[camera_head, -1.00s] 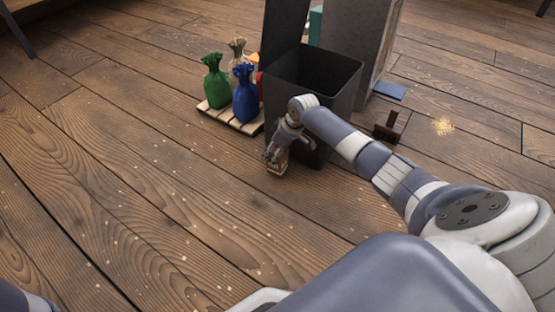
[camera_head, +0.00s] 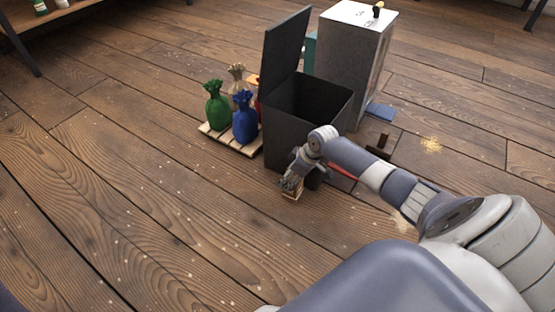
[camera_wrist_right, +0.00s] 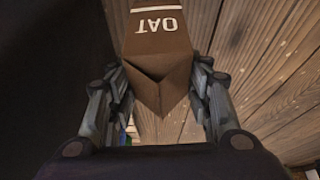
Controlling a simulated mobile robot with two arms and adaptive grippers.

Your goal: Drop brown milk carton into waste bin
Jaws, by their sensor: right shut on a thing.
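The brown milk carton (camera_wrist_right: 158,62), with white "OAT" lettering, is between the fingers of my right gripper (camera_wrist_right: 158,105) in the right wrist view. In the head view my right gripper (camera_head: 292,184) is shut on the carton (camera_head: 291,194) and points down, in front of the waste bin. Fingers and wrist hide part of the carton there. The dark waste bin (camera_head: 284,133) stands with its lid (camera_head: 286,45) raised at the left side. Its opening faces up, and the carton is outside and below the rim. My left gripper is not in view.
A small pallet (camera_head: 232,141) with green (camera_head: 217,108), blue (camera_head: 245,122) and beige (camera_head: 237,78) sacks stands left of the bin. A tall grey cabinet (camera_head: 346,50) stands behind it. A dustpan (camera_head: 380,112), a brush (camera_head: 379,145) and spilled grains (camera_head: 432,145) lie right. The left floor is open.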

